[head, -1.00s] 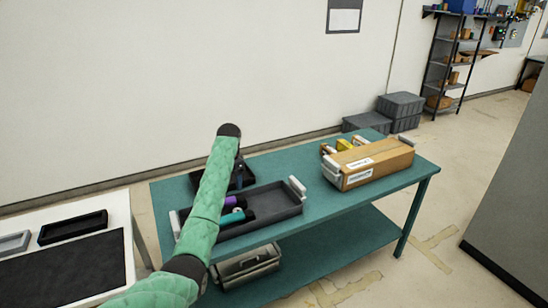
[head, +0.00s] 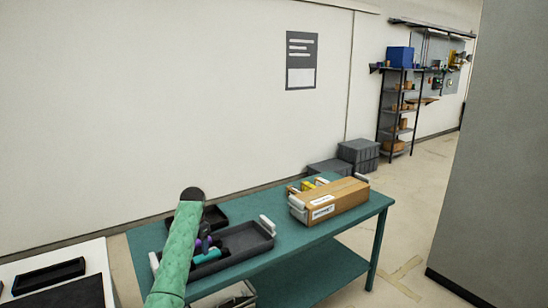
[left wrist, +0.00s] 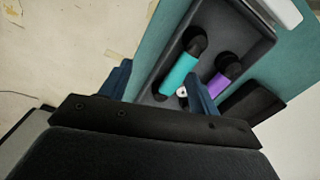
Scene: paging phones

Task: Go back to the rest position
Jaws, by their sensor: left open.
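My left arm, in a green sleeve, reaches up from the bottom left of the head view. Its gripper is above the grey tray (head: 248,241) on the teal table, mostly hidden by the arm there. In the left wrist view the left gripper (left wrist: 158,75) is open, with its two blue fingers apart and nothing held. A teal handheld phone (left wrist: 180,73) and a purple one (left wrist: 218,86) lie in the tray beneath and beyond the fingers. My right gripper is not in view.
The teal table (head: 335,225) also bears a cardboard box (head: 335,201) in a holder and a small black tray (head: 213,216). A white table with a black tray (head: 48,275) stands left. A grey partition (head: 490,150) rises at right. Grey crates (head: 358,151) stand by the wall.

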